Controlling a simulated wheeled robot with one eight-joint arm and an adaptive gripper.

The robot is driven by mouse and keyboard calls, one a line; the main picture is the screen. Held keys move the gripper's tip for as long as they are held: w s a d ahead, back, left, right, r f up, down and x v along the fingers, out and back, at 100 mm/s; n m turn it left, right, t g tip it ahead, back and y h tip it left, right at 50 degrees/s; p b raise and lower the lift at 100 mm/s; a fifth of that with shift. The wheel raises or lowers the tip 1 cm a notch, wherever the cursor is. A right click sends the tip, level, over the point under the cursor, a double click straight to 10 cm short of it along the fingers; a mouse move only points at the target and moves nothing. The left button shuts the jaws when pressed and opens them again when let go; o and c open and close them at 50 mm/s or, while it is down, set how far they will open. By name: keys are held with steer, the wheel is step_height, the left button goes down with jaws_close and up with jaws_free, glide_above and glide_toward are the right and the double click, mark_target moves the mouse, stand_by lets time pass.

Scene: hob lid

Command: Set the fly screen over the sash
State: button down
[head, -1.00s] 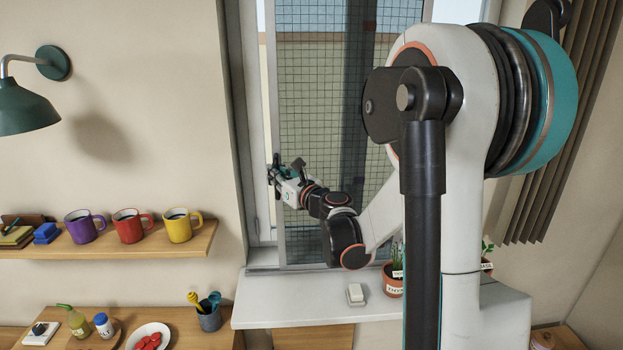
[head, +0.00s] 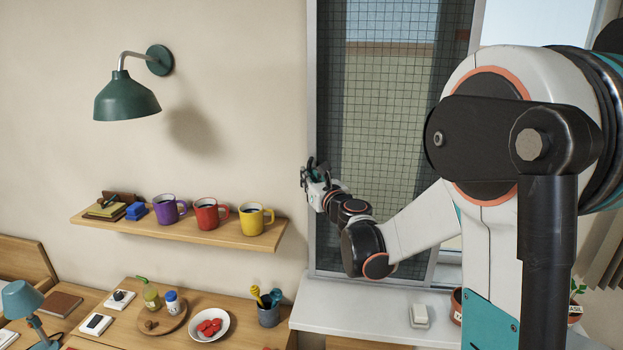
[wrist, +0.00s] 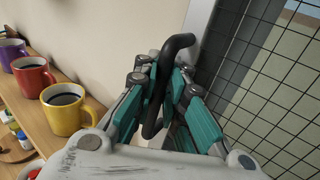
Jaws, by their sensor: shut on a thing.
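The fly screen (head: 385,110) is a dark mesh panel in a grey frame, upright at the window. It covers the left part of the opening, and its left edge lies close to the wall. It also shows at the right of the wrist view (wrist: 285,85). My gripper (head: 308,178) is at the screen's left edge. In the wrist view its teal-padded fingers (wrist: 165,85) are shut on a black bent handle (wrist: 180,42). The sash behind the screen shows only dimly through the mesh. My arm hides part of the screen's lower right.
A pale sill (head: 370,312) below holds a small white block (head: 420,314) and potted plants, partly behind my arm. Left of the window, a wall shelf (head: 220,235) holds purple, red and yellow mugs. A green lamp (head: 127,98) hangs above it.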

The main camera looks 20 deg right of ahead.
steer(key=c, duration=1.9)
jaws_free()
steer(key=shift+a, duration=0.2)
steer(key=shift+c, duration=0.2)
steer(key=shift+a, duration=0.15)
steer(key=shift+s, duration=0.2)
steer(key=s, duration=1.1)
steer(key=shift+s+d, duration=0.3)
steer(key=shift+d, duration=0.05)
